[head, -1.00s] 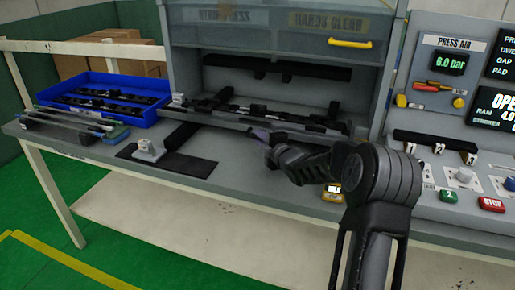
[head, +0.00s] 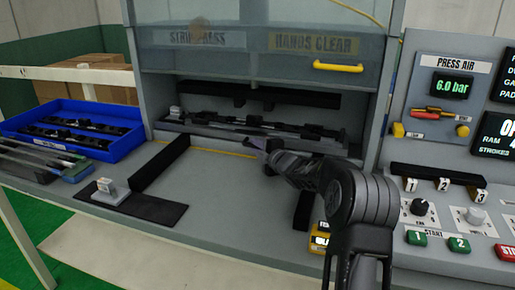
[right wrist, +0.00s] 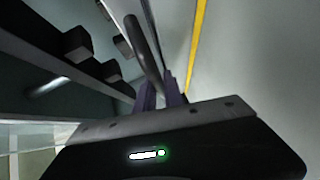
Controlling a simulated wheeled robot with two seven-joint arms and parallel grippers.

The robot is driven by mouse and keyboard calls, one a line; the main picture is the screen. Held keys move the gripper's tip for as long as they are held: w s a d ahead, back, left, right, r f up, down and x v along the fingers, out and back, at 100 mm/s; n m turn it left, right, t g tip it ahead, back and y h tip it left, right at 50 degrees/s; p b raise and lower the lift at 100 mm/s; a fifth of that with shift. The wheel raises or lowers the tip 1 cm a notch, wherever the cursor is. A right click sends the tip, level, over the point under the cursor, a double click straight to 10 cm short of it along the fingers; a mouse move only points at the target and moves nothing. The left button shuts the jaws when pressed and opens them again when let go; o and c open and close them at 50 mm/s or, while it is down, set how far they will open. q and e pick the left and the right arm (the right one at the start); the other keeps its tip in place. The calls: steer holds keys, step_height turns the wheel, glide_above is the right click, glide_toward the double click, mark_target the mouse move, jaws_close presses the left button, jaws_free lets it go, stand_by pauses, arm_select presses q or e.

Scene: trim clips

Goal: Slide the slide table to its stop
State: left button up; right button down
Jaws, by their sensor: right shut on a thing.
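The slide table (head: 190,128) is a long low grey plate carrying dark trim parts. It sits in the press opening below the raised clear guard in the head view. My right gripper (head: 262,146) reaches its front edge near the middle. In the right wrist view my right gripper's purple fingers (right wrist: 161,92) are shut on a dark bar-like handle (right wrist: 146,45). The fingers hide part of the handle. I cannot tell whether the table touches a stop. My left gripper is not in view.
The guard has a yellow handle (head: 338,67). A dark rail (head: 160,162) and a black mat (head: 150,209) with a small grey block (head: 105,189) lie left. A blue bin (head: 70,127) stands farther left. A control panel (head: 460,160) is right.

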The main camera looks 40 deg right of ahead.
steer(key=shift+d+r, duration=0.2)
steer(key=c, duration=1.8)
jaws_free()
steer(key=o, duration=0.3)
steer(key=shift+w+f, duration=0.1)
steer(key=shift+f, duration=0.05)
steer(key=shift+o, duration=0.2)
steer(key=b+v, duration=0.1)
steer(key=v, duration=0.6)
steer(key=shift+s+a, duration=0.1)
steer(key=shift+s, duration=0.3)
